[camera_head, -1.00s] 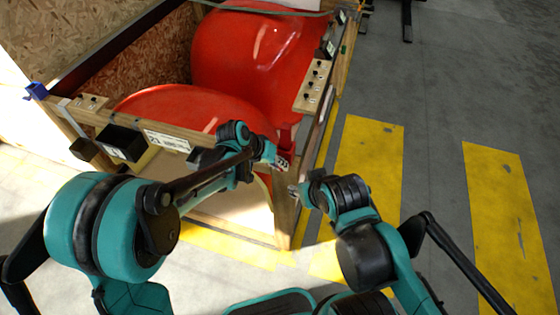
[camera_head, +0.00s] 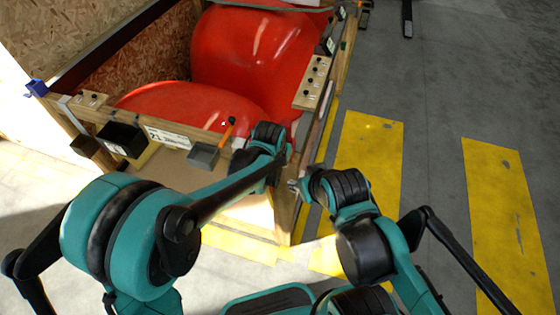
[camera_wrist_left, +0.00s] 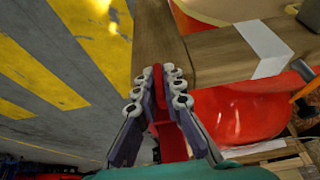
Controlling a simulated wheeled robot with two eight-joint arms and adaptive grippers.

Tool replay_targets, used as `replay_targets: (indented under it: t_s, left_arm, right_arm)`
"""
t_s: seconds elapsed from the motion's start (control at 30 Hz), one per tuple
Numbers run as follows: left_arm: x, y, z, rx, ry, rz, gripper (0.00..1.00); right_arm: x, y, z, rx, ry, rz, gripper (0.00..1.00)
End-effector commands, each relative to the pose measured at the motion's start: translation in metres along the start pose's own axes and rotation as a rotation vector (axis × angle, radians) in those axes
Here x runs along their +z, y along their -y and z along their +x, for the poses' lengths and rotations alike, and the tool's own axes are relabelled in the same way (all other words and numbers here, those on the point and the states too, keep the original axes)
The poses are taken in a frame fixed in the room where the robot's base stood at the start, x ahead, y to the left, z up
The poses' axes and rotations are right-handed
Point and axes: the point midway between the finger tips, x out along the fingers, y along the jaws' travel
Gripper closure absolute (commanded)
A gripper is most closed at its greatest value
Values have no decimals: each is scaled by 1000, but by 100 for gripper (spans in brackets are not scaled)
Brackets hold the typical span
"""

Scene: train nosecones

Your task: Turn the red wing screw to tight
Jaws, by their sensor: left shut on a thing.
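The red wing screw (camera_wrist_left: 158,90) shows in the left wrist view as a narrow red piece between my left fingers, by the end of a wooden beam (camera_wrist_left: 160,35). My left gripper (camera_wrist_left: 160,82) is shut on it, with a finger on each side. In the head view my left gripper (camera_head: 285,155) is at the crate's front right corner, and its wrist hides the screw there. My right gripper (camera_head: 293,186) is just right of the corner post, lower than the left one. Its fingers are too small to read.
Red nosecones (camera_head: 245,50) lie in the wooden crate (camera_head: 287,215). A black box (camera_head: 120,138), a grey box (camera_head: 203,155) and an orange-handled tool (camera_head: 228,130) are along the front rail. A block with black knobs (camera_head: 313,80) is on the right rail.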

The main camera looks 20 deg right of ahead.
Motion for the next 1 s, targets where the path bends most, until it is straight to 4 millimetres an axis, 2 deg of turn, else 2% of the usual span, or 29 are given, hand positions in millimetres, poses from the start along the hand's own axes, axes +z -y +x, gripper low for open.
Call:
replay_targets:
  t_s: [0.2, 0.23, 0.3, 0.67, 0.77, 1.0]
  left_arm:
    - [1, 0, 0, 0, 2, 0, 100]
    - [1, 0, 0, 0, 2, 0, 86]
    - [1, 0, 0, 0, 2, -1, 71]
    - [0, 0, -4, 1, 1, 0, 71]
    - [0, 0, -15, 1, 1, 0, 71]
    - [1, 0, -67, 1, 2, 0, 71]
  right_arm:
    - [0, 0, 0, 0, 0, 0, 60]
    - [0, 0, 0, 0, 0, 0, 60]
    - [0, 0, 0, 0, 0, 0, 60]
    - [0, 0, 0, 0, 0, 0, 60]
    - [0, 0, 0, 0, 0, 0, 60]
    - [0, 0, 0, 0, 0, 0, 60]
